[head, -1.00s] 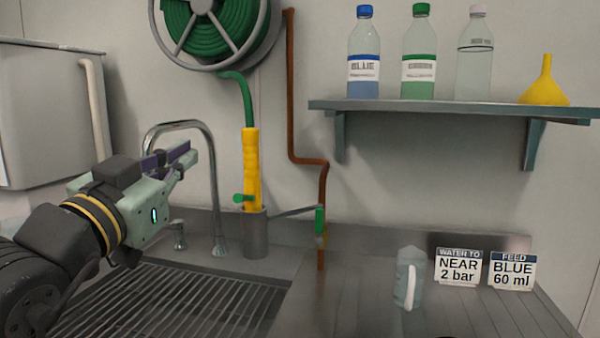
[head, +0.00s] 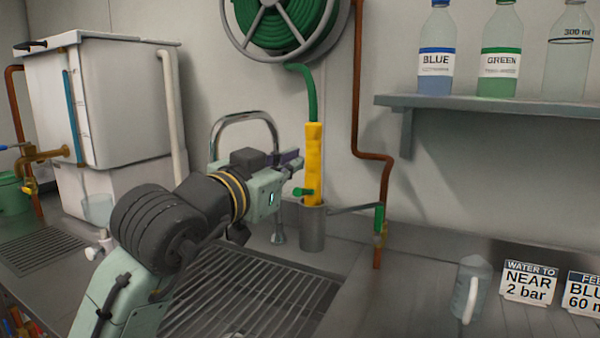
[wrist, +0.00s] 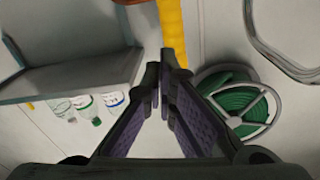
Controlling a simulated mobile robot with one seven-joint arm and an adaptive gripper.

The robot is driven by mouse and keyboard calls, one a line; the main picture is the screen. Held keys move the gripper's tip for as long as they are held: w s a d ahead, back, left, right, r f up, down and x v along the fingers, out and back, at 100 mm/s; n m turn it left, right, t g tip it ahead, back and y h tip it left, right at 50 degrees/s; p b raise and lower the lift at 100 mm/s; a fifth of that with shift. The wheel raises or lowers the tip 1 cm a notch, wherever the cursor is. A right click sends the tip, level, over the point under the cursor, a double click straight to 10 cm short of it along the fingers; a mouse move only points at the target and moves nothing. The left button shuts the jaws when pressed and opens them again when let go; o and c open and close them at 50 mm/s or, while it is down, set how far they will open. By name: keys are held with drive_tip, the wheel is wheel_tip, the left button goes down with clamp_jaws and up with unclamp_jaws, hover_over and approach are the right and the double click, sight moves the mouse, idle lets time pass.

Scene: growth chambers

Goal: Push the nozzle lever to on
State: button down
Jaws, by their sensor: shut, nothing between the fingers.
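The yellow nozzle (head: 314,160) stands upright in a grey metal holder (head: 313,228) at the sink's back edge, with a green hose (head: 308,90) running into its top. Its small green lever (head: 303,191) sticks out to the left, low on the nozzle, just above the holder. My gripper (head: 297,160) is shut and empty, just left of the nozzle and higher than the lever. I cannot tell whether it touches. In the wrist view, the nozzle (wrist: 172,25) is just beyond my closed fingertips (wrist: 173,58), and the lever is not visible.
A curved tap (head: 240,118) stands behind my arm. A pipe valve with a green handle (head: 379,217) is right of the holder. A bottle shelf (head: 480,106) is at upper right, and a hose reel (head: 278,20) is above. A jug (head: 470,288) stands on the right counter.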

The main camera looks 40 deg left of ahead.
sight(302, 192)
drive_tip(key=w+a+p, duration=0.1)
drive_tip(key=w+p, duration=0.1)
drive_tip(key=w, duration=0.4)
drive_tip(key=shift+s+a+f, duration=0.1)
drive_tip(key=shift+s+f, duration=0.4)
drive_tip(key=shift+f, duration=0.4)
drive_tip(key=shift+s+a+f, duration=0.1)
drive_tip(key=shift+s+f, duration=0.4)
drive_tip(key=shift+f, duration=0.4)
drive_tip(key=shift+f, duration=0.1)
